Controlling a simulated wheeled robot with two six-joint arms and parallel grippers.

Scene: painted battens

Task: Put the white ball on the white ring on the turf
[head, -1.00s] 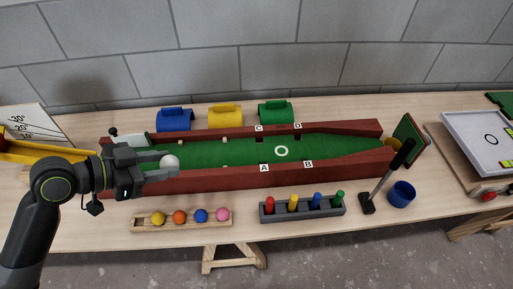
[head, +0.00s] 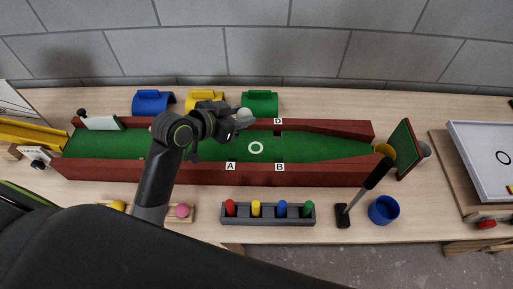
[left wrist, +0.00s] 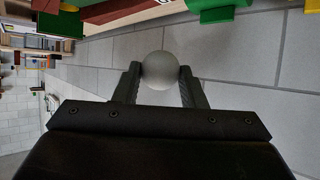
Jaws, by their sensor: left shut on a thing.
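The white ball (head: 245,115) is held between the fingertips of my left gripper (head: 238,119), near the far wall of the turf lane in the head view. It also shows between both fingers in the left wrist view (left wrist: 159,71). The gripper is shut on it and appears raised above the lane. The white ring (head: 256,148) lies flat and bare on the green turf (head: 325,147), below and slightly right of the ball in the picture. My right gripper is not in view.
Red battens (head: 330,176) wall the lane. Blue, yellow and green arches (head: 259,103) stand behind it. In front are a peg rack (head: 268,221), a mallet (head: 370,185), a blue cup (head: 384,210) and a ball rack, partly hidden by my arm.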

